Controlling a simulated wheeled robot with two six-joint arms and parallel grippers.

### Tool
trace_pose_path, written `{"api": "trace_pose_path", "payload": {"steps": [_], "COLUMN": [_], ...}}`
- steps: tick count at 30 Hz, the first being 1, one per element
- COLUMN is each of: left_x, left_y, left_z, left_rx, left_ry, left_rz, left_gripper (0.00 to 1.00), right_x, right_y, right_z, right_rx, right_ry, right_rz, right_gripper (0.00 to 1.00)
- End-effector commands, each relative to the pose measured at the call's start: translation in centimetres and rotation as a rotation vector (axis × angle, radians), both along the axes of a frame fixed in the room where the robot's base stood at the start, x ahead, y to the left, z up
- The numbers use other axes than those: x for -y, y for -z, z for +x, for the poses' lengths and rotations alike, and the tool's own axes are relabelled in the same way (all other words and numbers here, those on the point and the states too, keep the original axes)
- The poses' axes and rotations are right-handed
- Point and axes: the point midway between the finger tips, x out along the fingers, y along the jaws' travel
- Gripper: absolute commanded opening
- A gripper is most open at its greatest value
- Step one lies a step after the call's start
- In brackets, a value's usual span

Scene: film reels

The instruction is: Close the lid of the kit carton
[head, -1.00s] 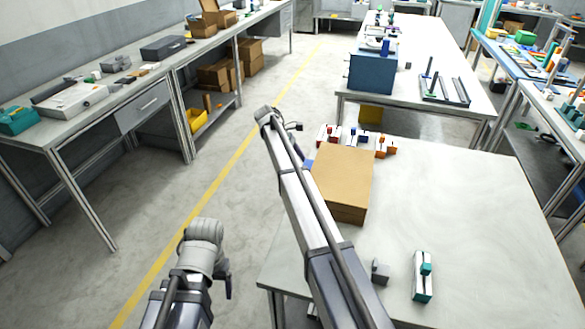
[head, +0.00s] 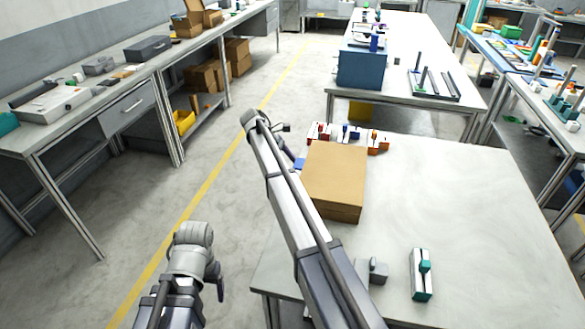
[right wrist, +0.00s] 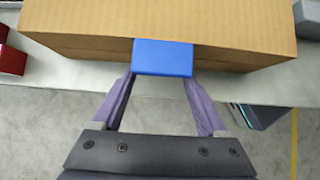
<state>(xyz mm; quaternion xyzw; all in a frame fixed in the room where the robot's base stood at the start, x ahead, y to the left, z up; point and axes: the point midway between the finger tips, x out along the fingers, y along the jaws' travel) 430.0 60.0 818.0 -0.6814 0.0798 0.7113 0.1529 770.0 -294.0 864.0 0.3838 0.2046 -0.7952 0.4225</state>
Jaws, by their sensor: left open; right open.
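The brown kit carton (head: 335,178) stands on the near worktable, toward its left edge. Its top panel looks flat and covers the box. A blue tab (right wrist: 163,57) sits at the carton's edge in the right wrist view; a bit of it shows in the head view (head: 299,164). My right gripper (right wrist: 161,76) is open, its two purple fingers spread below the tab's two lower corners. I cannot tell whether they touch it. In the head view my right arm largely hides this gripper. My left gripper (head: 219,284) is open, low over the floor, left of the table and away from the carton.
Small red, blue and orange parts (head: 347,134) stand behind the carton. A grey block (head: 373,271) and a teal-topped fixture (head: 421,275) lie near the table's front. The table's right side (head: 460,200) is clear. A blue bin (head: 361,68) stands on the bench beyond.

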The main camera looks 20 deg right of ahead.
Motion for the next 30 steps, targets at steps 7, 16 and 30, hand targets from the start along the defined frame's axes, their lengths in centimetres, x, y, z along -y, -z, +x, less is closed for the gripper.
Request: {"api": "trace_pose_path", "payload": {"steps": [7, 16, 30], "left_x": [0.0, 0.0, 0.0], "left_y": [0.0, -0.3, -5.2], "left_z": [0.0, 0.0, 0.0], "left_rx": [0.0, 0.0, 0.0], "left_ry": [0.0, 0.0, 0.0], "left_rz": [0.0, 0.0, 0.0], "left_gripper": [0.79, 0.79, 0.79], "right_x": [0.0, -0.1, -3.0], "right_y": [0.0, -0.3, -5.2], "right_z": [0.0, 0.1, 2.2], "right_rx": [0.0, 0.0, 0.0], "right_ry": [0.0, 0.0, -0.001], "right_rz": [0.0, 0.0, 0.0], "right_gripper": [1.0, 1.0, 1.0]}}
